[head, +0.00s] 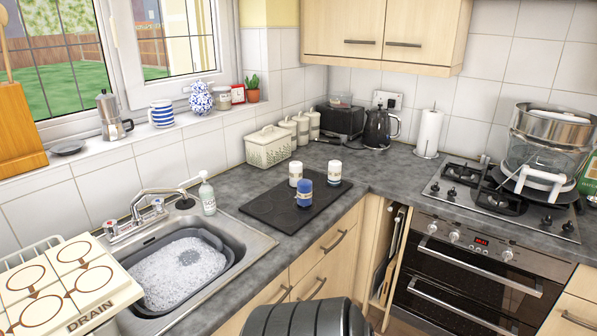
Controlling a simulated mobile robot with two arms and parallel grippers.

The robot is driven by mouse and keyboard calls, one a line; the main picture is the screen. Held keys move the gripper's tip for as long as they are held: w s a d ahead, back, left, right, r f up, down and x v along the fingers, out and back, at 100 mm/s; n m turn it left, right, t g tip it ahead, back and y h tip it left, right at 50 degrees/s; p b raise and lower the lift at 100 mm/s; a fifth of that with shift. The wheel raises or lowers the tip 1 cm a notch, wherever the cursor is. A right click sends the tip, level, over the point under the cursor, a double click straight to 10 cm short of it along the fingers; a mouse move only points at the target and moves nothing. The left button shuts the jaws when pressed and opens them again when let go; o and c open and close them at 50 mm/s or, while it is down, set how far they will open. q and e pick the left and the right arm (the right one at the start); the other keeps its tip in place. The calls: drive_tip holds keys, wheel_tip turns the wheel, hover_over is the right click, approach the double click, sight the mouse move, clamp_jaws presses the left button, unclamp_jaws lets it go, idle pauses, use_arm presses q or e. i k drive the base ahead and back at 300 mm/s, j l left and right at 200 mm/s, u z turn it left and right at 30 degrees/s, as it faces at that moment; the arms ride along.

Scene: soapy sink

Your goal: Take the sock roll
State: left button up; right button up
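A blue roll (304,193) with a pale band around it stands on a dark board (262,211) on the counter right of the sink. Two white rolls with bands stand on the same board, one behind it to the left (295,174) and one behind it to the right (334,172). They look like rolled cloth; I cannot tell for certain which is the sock roll. Neither of my grippers shows in the head view.
The sink (205,237) holds a grey basin (222,243) of suds. A soap bottle (207,196) stands at its rim, and a board marked DRAIN (72,281) lies left. A lidded basket (268,147) stands behind the rolls. Bare counter (366,178) lies to their right.

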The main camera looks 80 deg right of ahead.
sight(334, 178)
drive_tip(key=z, duration=2.9)
